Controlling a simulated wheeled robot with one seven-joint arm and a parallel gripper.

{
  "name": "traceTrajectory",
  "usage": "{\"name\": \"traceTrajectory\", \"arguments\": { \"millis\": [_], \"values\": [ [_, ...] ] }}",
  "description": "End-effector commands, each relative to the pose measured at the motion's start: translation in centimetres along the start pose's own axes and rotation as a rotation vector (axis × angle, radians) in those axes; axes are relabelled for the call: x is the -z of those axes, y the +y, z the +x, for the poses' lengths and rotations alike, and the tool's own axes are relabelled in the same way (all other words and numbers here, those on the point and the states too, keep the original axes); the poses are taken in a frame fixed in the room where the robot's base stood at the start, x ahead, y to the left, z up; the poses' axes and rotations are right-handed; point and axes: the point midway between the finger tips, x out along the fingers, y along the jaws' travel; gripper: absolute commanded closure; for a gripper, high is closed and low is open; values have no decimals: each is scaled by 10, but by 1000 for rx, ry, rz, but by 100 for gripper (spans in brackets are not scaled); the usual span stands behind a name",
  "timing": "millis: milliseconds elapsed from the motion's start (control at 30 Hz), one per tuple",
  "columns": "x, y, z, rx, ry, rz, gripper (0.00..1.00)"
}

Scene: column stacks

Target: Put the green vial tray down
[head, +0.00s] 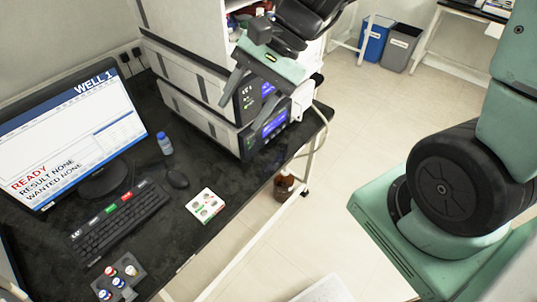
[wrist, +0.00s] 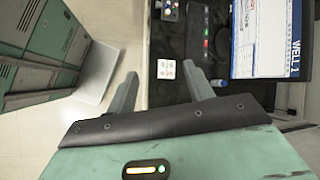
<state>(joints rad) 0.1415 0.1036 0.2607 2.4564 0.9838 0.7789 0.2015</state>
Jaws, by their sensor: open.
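No tray that is clearly green shows in either view. A dark grey tray (head: 130,266) with several vials, capped red, white and blue, stands on the black bench at the lower left; it also shows at the top of the wrist view (wrist: 168,11). A flat white square (head: 206,206) with red and green marks lies on the bench near its front edge, and also shows in the wrist view (wrist: 166,69). My gripper (head: 243,112) is open and empty, raised in front of the stacked instruments. In the wrist view its two fingers (wrist: 160,74) are spread apart with nothing between.
A monitor (head: 75,135), keyboard (head: 118,222), mouse (head: 177,177) and blue-capped bottle (head: 165,143) occupy the bench. The stacked instruments (head: 200,105) stand behind. A brown bottle (head: 284,187) is below the bench edge. Bench surface between mouse and instruments is clear.

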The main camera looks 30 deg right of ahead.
Motion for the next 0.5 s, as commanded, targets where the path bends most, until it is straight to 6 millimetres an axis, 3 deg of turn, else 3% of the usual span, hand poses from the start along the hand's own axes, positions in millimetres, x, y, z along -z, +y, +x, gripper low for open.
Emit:
{"name": "traceTrajectory", "arguments": {
  "millis": [33, 200, 333, 500],
  "values": [
    [-27, 16, 12, -118, 6, -217, 48],
    [-71, 63, 26, -431, 37, -887, 48],
    [-84, 80, 27, -574, 55, -1260, 48],
    [-90, 85, 26, -653, 68, -1486, 48]
  ]
}}
